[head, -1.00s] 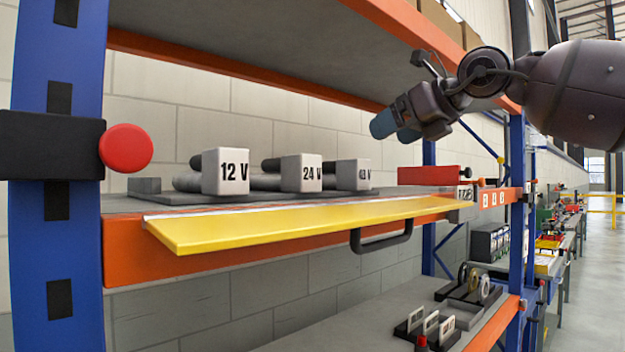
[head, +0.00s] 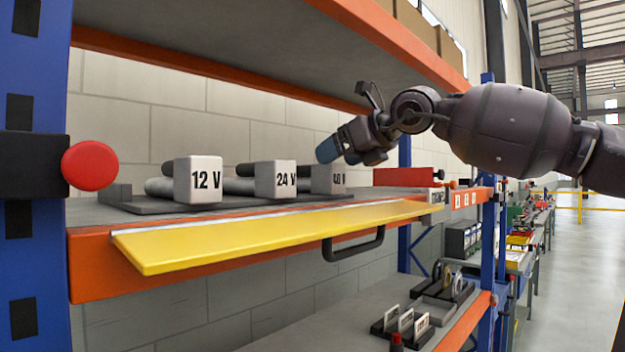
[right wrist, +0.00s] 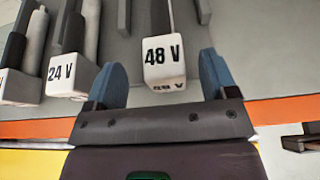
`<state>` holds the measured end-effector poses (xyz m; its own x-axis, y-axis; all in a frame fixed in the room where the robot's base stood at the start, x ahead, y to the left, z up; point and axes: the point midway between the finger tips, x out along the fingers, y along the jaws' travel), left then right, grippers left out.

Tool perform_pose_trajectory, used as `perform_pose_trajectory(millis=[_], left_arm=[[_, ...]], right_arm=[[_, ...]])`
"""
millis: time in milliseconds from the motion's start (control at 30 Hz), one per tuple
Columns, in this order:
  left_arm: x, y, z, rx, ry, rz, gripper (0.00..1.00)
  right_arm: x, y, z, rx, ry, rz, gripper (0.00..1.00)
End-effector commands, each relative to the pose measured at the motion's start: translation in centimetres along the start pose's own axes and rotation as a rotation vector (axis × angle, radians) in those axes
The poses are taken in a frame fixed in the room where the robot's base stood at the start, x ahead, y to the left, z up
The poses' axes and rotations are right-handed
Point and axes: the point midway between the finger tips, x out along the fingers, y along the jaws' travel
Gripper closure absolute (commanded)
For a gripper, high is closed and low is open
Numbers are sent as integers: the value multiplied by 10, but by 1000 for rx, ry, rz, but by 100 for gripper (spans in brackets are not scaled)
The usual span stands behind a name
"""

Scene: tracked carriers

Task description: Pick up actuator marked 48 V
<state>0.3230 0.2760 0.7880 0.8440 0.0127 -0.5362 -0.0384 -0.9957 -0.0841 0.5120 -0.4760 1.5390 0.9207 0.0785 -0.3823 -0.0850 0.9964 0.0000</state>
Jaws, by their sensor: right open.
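The actuator marked 48 V (right wrist: 163,58) has a white block end and a dark rod, and lies between the fingers of my right gripper in the right wrist view. In the head view my right gripper (head: 328,149) is at the block's upper front. Contact cannot be told. My left gripper is not in view.
The 24 V actuator (head: 275,180) and the 12 V actuator (head: 198,181) lie to the left on the dark tray (head: 150,205). A yellow flap (head: 270,232) with a black handle (head: 353,246) slopes out in front. An orange-edged shelf (head: 340,22) is above. A red box (head: 410,177) stands to the right.

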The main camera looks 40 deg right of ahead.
Motion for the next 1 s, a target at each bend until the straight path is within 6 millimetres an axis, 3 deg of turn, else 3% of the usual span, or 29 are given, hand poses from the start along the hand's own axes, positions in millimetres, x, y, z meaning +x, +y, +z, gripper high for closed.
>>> perform_pose_trajectory(millis=[433,900,1000], left_arm=[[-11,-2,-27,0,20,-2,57],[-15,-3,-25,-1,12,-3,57],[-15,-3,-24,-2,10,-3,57]], right_arm=[[31,-2,-3,1,-1,4,21],[39,-2,-5,0,1,0,21],[39,-2,-5,0,1,0,37]])
